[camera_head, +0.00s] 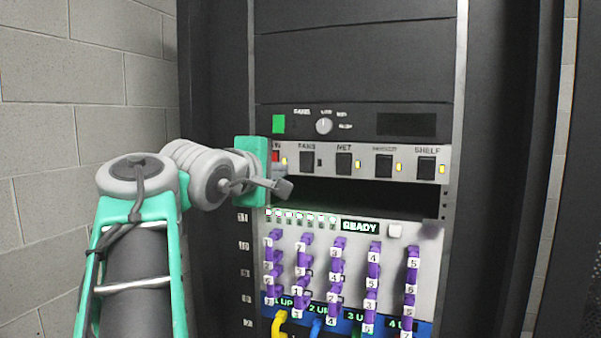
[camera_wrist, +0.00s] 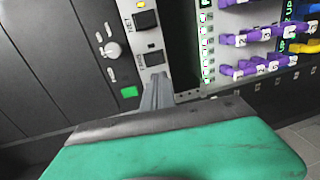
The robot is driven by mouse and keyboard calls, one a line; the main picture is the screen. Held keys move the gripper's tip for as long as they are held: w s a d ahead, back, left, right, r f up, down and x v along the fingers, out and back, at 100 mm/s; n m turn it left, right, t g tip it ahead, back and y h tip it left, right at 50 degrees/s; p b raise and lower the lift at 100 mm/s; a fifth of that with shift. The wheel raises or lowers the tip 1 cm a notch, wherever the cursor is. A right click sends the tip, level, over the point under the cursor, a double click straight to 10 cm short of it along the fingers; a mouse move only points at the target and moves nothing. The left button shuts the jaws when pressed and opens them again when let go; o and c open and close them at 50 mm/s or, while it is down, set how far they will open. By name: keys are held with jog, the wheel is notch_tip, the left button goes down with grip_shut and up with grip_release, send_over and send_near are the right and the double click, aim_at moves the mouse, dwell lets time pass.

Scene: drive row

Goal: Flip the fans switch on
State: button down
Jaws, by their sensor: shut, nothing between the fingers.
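The fans switch (camera_head: 307,160) is a black rocker on the pale switch strip, second from the left. The small lamp beside it is dark. It also shows in the wrist view (camera_wrist: 153,58), just beyond my fingertips. My gripper (camera_head: 283,187) is shut and empty, below and left of the fans switch in the head view. In the wrist view my gripper (camera_wrist: 158,80) points toward the strip. I cannot tell whether it touches anything. The leftmost switch, with a red part (camera_head: 275,156), is partly hidden by my gripper.
The net switch (camera_head: 343,163) and shelf switch (camera_head: 427,168) sit to the right with lit amber lamps, as does another switch (camera_head: 384,166) between them. A knob (camera_head: 324,126) is above. A dark open slot lies below the strip, above purple-handled drives (camera_head: 374,252).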

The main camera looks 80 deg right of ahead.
aim_at(305, 169)
jog(key=d+p, duration=0.1)
jog(key=d, duration=0.3)
jog(key=d+f+p, duration=0.1)
jog(key=d, duration=0.4)
jog(key=s+d+f+p, duration=0.1)
jog(key=d, duration=0.3)
jog(key=shift+d, duration=0.4)
